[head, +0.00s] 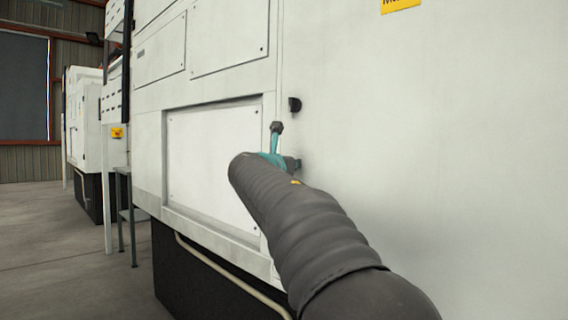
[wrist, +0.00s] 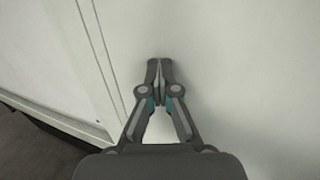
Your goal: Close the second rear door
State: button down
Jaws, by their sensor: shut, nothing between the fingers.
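A large flat white panel (head: 430,150), which looks like the rear door, fills the right of the head view. It also fills the right of the wrist view (wrist: 250,70). Its left edge runs along a vertical seam beside the machine's framed panels; I cannot tell whether it is fully flush. A small black fitting (head: 295,104) sits near that edge. My gripper (wrist: 160,70) is shut and empty, its fingertips at or very near the white surface, just right of the seam. In the head view my arm hides much of the gripper, and contact is unclear.
Framed white panels (head: 214,165) lie left of the seam. A pale curved pipe (head: 225,274) runs along the dark base below. Another white machine (head: 85,125) stands far left, past a thin-legged stand (head: 132,215). The grey floor (head: 60,260) at left is open.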

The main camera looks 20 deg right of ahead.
jog(key=shift+d+r, duration=0.25)
jog(key=shift+f, duration=0.1)
